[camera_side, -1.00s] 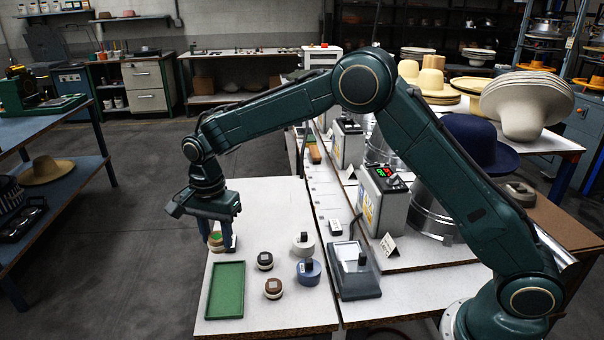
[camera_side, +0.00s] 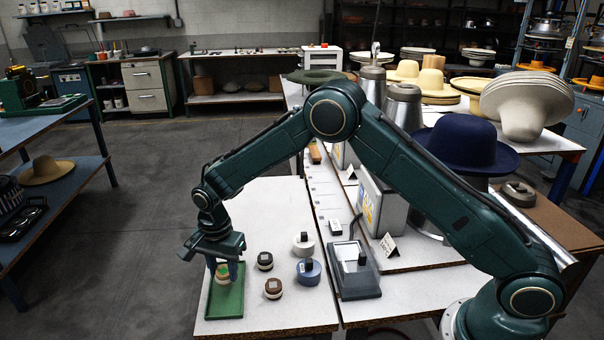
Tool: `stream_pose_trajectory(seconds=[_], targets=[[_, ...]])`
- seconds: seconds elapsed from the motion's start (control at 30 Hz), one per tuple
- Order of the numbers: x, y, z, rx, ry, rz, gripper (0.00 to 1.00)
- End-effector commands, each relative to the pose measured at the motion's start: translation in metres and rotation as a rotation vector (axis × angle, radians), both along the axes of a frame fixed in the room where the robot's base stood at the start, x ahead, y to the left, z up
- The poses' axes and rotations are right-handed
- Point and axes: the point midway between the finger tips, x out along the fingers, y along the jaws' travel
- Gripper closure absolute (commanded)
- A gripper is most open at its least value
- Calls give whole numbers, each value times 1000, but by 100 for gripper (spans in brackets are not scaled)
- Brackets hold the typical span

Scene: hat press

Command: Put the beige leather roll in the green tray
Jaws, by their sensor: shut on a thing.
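My gripper (camera_side: 222,270) is at the far end of the green tray (camera_side: 226,302), pointing down, and is shut on the beige leather roll (camera_side: 223,278). The roll is small and round, with a green patch on top. It shows between the fingers over the tray's far part. I cannot tell whether it touches the tray floor. The near part of the tray is bare.
Right of the tray stand a black-topped roll (camera_side: 265,261), a brown-topped roll (camera_side: 273,288), a blue round piece (camera_side: 308,271) and a white round piece (camera_side: 303,244). A grey device (camera_side: 354,270) stands further right. The white table's (camera_side: 265,210) far part is clear.

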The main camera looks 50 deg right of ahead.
Motion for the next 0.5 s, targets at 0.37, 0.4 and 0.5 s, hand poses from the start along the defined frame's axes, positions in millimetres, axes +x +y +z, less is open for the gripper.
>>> stream_pose_trajectory(seconds=[0.37,0.4,0.5], targets=[[0,0,-23,0,0,0,90],[0,0,-22,0,0,0,90],[0,0,-23,0,0,0,90]])
